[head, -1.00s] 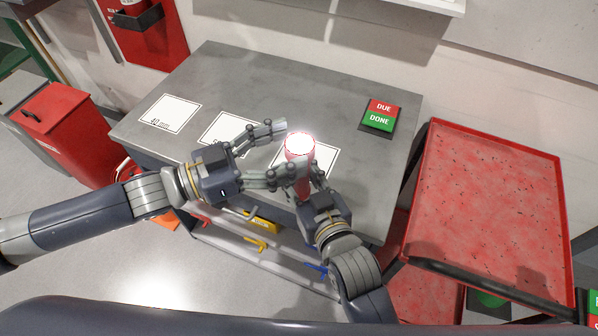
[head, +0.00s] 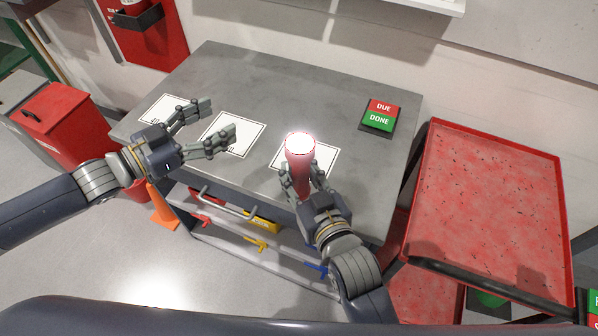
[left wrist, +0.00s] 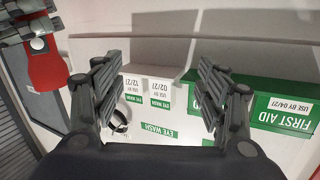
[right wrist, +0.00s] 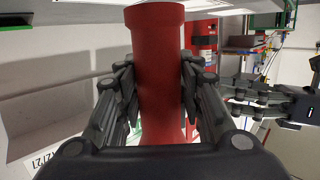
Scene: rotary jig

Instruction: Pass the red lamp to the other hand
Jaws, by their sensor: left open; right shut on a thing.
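The red lamp (head: 300,165) has a glowing white top and stands roughly upright in my right gripper (head: 303,190), above the front right of the grey bench. In the right wrist view the lamp's red body (right wrist: 158,70) is between both fingers, which press on its sides. My left gripper (head: 222,122) is open and empty, to the left of the lamp and clear of it, over the white cards. In the left wrist view nothing is between the left fingers (left wrist: 155,85).
The grey bench (head: 300,85) carries white cards (head: 232,130) and a red and green DUE/DONE sign (head: 380,115). A red tray (head: 490,200) stands at the right and a red bin (head: 68,130) at the left. The back of the bench is clear.

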